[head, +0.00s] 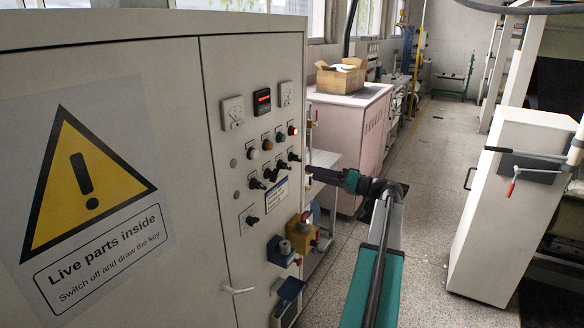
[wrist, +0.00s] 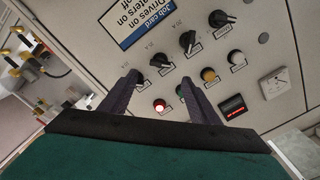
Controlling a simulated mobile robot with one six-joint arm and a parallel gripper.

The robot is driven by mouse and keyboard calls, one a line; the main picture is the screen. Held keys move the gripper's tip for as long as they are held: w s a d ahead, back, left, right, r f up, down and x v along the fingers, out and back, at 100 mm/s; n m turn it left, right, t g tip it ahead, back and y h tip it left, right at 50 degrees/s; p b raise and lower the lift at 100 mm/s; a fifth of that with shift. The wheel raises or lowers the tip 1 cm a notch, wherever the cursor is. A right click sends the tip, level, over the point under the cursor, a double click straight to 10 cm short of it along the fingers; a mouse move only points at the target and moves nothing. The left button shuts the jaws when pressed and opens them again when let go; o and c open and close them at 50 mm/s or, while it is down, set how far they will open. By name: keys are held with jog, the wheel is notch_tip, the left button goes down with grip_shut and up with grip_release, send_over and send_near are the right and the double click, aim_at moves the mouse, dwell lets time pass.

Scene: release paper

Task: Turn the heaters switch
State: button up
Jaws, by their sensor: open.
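The grey control cabinet (head: 218,60) has a row of several black rotary switches. In the wrist view these include a larger one (wrist: 218,19), a middle one (wrist: 187,41) and one (wrist: 160,62) just beyond the gap between my fingertips. A further switch (wrist: 138,76) is partly hidden by my left finger. The switch captions are too small to tell which is the heaters switch. My gripper (wrist: 158,84) is open and empty, facing the panel. In the head view my gripper (head: 312,172) is at the panel's right edge; contact cannot be told.
A lit red lamp (wrist: 159,105), amber lamp (wrist: 208,75), and red display (wrist: 233,107) are close by. Coloured boxes (head: 299,238) stick out below. The aisle floor (head: 425,190) is clear.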

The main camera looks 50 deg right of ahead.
aim_at(289, 167)
jog(key=p+x, duration=0.3)
jog(key=x, duration=0.5)
jog(key=shift+w+r, duration=0.15)
jog(key=shift+w, duration=0.05)
jog(key=shift+x, duration=0.8)
